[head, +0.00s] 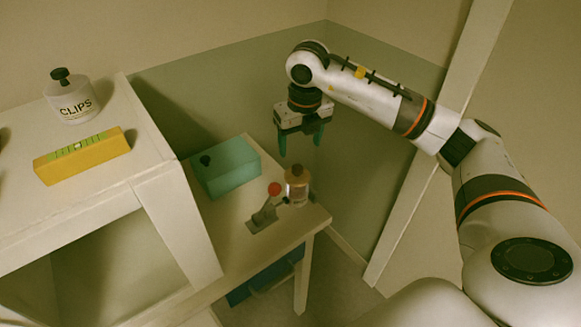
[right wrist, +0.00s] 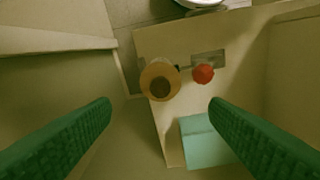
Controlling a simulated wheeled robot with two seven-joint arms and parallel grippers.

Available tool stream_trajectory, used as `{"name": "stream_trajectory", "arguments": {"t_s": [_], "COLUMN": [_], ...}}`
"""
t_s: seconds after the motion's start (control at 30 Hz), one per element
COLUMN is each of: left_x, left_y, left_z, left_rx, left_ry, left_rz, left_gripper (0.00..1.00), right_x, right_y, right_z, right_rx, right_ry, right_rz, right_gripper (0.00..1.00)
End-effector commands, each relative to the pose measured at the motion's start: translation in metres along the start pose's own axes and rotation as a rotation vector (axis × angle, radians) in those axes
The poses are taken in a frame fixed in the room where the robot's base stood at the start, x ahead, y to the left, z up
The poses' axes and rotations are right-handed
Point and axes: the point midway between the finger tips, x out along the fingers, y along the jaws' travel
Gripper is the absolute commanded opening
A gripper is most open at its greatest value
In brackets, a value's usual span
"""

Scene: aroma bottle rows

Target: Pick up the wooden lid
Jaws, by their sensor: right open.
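In the right wrist view the lid lies between the two fingers' lines, just beyond the tips (right wrist: 160,104). My left gripper is not in view.
A grey stand with a red ball top (head: 274,189) stands just left of the bottle. A teal box (head: 228,172) with a dark knob sits behind on the table (head: 240,207). A taller white shelf (head: 152,158) at left bears a CLIPS jar (head: 70,102) and a yellow level (head: 85,160).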

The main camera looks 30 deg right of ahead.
Motion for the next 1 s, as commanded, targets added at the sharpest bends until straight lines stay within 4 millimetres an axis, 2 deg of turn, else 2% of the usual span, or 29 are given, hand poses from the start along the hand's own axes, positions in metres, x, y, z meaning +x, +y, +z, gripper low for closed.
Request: {"name": "stream_trajectory", "arguments": {"t_s": [0.13,0.27,0.37,0.47,0.63,0.8,1.0], "left_x": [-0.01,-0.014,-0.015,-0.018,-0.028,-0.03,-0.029], "left_y": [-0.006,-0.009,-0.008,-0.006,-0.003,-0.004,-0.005], "left_z": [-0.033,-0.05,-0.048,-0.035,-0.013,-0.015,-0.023], "left_rx": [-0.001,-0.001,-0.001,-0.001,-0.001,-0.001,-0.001], "left_ry": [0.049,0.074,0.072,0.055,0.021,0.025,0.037], "left_rz": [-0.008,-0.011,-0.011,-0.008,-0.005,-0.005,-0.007], "left_gripper": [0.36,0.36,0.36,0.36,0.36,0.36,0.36], "right_x": [0.027,0.044,0.05,0.058,0.084,0.101,0.103], "right_y": [-0.001,-0.001,-0.002,-0.001,-0.001,-0.001,-0.001], "right_z": [0.001,0.0,0.0,-0.001,-0.004,-0.004,-0.004], "right_rx": [-0.002,-0.003,-0.003,-0.003,-0.004,-0.004,-0.005], "right_ry": [-0.005,-0.003,-0.002,-0.003,-0.005,-0.003,-0.001], "right_rz": [-0.003,-0.004,-0.006,-0.005,-0.007,-0.006,-0.006], "right_gripper": [0.7,0.7,0.7,0.7,0.7,0.7,0.7]}}
